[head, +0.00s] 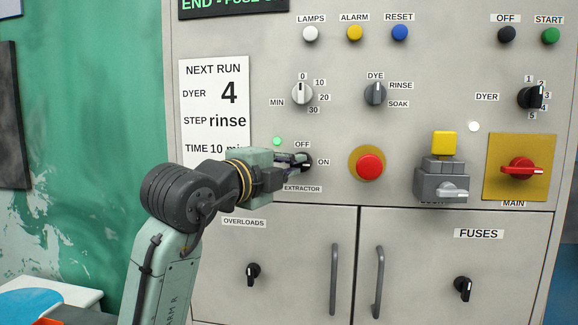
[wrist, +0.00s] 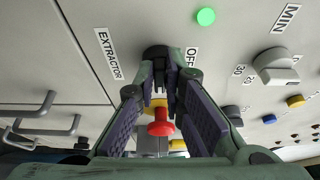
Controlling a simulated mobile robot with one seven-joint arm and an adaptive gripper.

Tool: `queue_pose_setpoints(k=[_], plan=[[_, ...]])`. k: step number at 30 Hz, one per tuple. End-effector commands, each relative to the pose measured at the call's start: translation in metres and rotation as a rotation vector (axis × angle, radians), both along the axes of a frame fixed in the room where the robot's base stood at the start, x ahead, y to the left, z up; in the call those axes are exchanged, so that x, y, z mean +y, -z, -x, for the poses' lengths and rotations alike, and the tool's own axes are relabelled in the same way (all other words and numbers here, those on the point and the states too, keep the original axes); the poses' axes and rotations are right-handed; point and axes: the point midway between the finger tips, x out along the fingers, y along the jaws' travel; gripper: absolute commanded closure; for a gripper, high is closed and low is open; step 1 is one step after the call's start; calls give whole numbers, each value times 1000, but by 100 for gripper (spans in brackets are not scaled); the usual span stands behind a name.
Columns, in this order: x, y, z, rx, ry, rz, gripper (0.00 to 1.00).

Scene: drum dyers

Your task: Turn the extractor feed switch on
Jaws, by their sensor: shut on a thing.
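The extractor feed switch (head: 305,166) is a small black rotary knob on the panel, with OFF above it, ON to its right and EXTRACTOR below. My gripper (head: 297,160) reaches it from the left and is shut on it. In the wrist view the dark knob (wrist: 156,52) lies between the tips of my gripper (wrist: 158,74). The fingers hide much of the knob, so I cannot tell exactly where it points. A green lamp (head: 277,141) just above left of the switch is lit; it also shows in the wrist view (wrist: 206,17).
A red push button (head: 369,167) is right of the switch. Above are the MIN knob (head: 302,93) and DYE knob (head: 375,93). A grey block with a yellow top (head: 444,143) and the red MAIN handle (head: 521,168) are farther right. Cabinet door handles (head: 334,279) stick out below.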

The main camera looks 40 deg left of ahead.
Motion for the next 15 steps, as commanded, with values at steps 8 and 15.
queue_pose_setpoints(k=[8,15], plan=[[1,0,0,0,-2,-1,84],[0,0,0,-1,-1,0,70]])
